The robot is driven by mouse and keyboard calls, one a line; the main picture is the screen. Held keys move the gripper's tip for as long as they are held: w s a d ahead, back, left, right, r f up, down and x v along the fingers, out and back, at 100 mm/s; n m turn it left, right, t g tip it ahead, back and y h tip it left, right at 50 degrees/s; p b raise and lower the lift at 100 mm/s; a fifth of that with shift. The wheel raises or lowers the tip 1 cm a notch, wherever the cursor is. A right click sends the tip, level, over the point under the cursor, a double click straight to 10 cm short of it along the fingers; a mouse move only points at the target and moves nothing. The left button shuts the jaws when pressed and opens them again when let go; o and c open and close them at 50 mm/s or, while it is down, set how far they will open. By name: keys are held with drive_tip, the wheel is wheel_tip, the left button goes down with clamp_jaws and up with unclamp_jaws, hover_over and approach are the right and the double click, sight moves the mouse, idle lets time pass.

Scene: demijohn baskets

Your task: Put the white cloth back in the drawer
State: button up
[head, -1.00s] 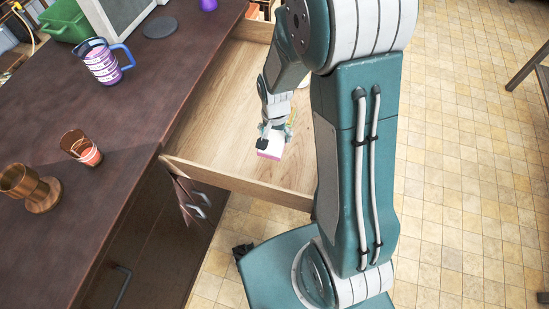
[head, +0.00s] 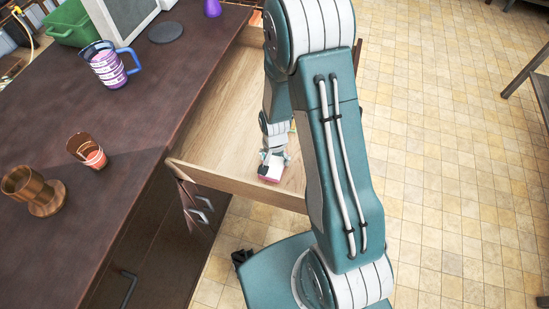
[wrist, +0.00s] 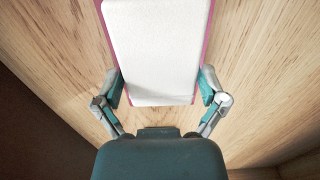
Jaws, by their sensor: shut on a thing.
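The white cloth (head: 272,172), a flat folded pad with a pink edge, is at my gripper inside the outline of the open wooden drawer (head: 235,90), near its front panel. In the wrist view, the cloth (wrist: 157,50) lies between the two fingers of my gripper (wrist: 161,82), which is shut on it. My gripper (head: 273,160) points down. Whether the cloth touches the drawer floor (wrist: 255,60) is hard to tell. My arm hides the right part of the drawer.
The visible drawer floor is largely bare.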

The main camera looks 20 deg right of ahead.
drive_tip(key=o, duration=0.9)
drive_tip(key=shift+d, duration=0.6)
wheel_tip(320, 180, up, 12)
wheel_tip(320, 180, up, 15)
drive_tip(key=n+t, duration=0.3)
hover_over(277, 158)
drive_tip(key=s, duration=0.5)
drive_tip(key=s+r+n+t, duration=0.1)
drive_tip(key=s+r, duration=0.2)
drive_tip(key=s+r+n, duration=0.1)
drive_tip(key=s+r, duration=0.2)
drive_tip(key=s, duration=0.1)
drive_tip(key=s+a+r+n+t, duration=0.1)
drive_tip(key=s+r+n, duration=0.1)
drive_tip(key=s+r, duration=0.1)
drive_tip(key=shift+s+r+t, duration=0.15)
drive_tip(key=shift+t, duration=0.15)
